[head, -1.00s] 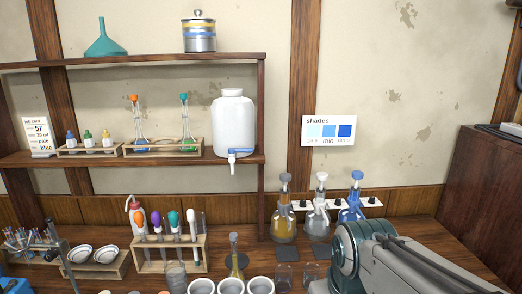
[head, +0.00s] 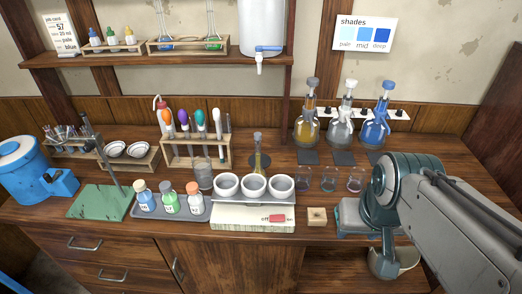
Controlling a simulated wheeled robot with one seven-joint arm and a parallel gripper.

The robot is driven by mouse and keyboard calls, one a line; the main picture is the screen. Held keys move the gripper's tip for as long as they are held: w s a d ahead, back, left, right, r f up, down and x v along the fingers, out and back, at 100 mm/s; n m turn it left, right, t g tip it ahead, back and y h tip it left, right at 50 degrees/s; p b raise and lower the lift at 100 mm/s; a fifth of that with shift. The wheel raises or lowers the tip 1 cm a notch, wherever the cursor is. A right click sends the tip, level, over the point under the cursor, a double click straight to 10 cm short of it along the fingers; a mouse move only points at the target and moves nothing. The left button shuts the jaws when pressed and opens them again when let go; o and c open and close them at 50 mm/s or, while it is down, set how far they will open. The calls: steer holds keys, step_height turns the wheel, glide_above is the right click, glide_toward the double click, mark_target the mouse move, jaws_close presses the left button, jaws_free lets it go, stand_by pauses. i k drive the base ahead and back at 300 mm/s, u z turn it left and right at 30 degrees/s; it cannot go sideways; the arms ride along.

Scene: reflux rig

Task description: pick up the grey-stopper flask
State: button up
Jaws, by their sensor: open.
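The flask with a grey stopper (head: 307,128) holds amber liquid and stands upright at the left of a row of three at the back right of the bench. A clear flask with a white stopper (head: 346,128) and a blue flask with a blue stopper (head: 376,128) stand to its right. My arm reaches in from the right, in front of and below this row and apart from the grey-stopper flask. I see no fingers of my gripper. Nothing blocks the view of the grey-stopper flask.
Dark square pads (head: 308,158) lie before the flasks, with small glass beakers (head: 329,181) nearer. A test-tube rack (head: 183,161) is farther left. The shelf (head: 165,60) overhangs the back left.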

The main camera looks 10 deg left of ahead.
mark_target(258, 169)
steer(key=u, duration=0.45)
steer(key=k, duration=0.5)
steer(key=u, duration=1.25)
steer(key=i, duration=0.75)
steer(key=z, duration=0.75)
steer(key=i, duration=0.45)
steer(key=z, duration=0.45)
